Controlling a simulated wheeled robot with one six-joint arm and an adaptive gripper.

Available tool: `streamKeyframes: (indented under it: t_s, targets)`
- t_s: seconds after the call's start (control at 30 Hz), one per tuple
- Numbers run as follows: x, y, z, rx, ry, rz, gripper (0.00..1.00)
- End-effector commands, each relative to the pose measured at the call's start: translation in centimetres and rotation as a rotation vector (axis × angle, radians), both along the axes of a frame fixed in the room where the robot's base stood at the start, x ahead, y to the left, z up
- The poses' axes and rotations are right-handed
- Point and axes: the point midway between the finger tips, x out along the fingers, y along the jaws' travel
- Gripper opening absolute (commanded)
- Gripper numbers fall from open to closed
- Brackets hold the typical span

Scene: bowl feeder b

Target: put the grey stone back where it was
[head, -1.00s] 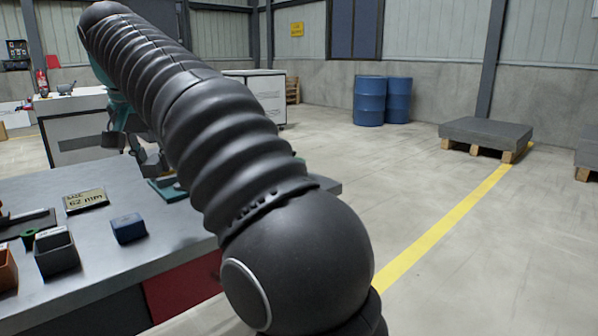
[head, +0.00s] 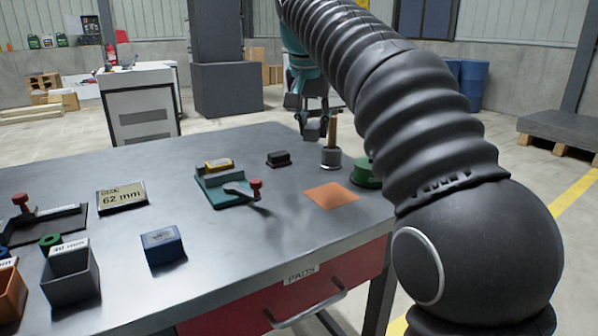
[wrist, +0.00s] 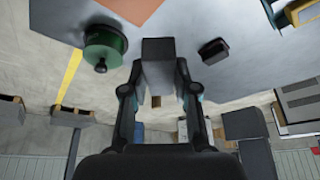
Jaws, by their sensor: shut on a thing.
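The grey stone (wrist: 158,65) is a plain block held between the two fingers of my gripper (wrist: 159,80) in the wrist view.
Near the gripper stand a grey pot with a wooden handle (head: 331,158), a green round thing (head: 367,172) and a black block (head: 278,159). An orange pad (head: 331,195) and a teal fixture (head: 225,188) lie nearer. The table (head: 225,262) is bare at its front middle.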

Motion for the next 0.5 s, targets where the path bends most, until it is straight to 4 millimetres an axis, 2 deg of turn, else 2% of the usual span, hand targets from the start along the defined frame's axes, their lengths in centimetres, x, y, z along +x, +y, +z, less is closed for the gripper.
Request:
streamKeyframes:
  t_s: [0.03,0.1,0.27,0.37,0.5]
  targets:
    - [0.5,-1.6,-0.7,0.003,-0.001,-0.001,0.00]
    - [1.1,-3.4,-1.1,0.002,-0.001,0.010,0.00]
    - [1.9,-5.9,-1.6,0.003,-0.002,0.031,0.00]
    - [2.5,-5.7,-2.0,0.003,-0.002,0.040,0.00]
    - [3.7,-3.5,-3.5,0.003,0.000,0.043,0.00]
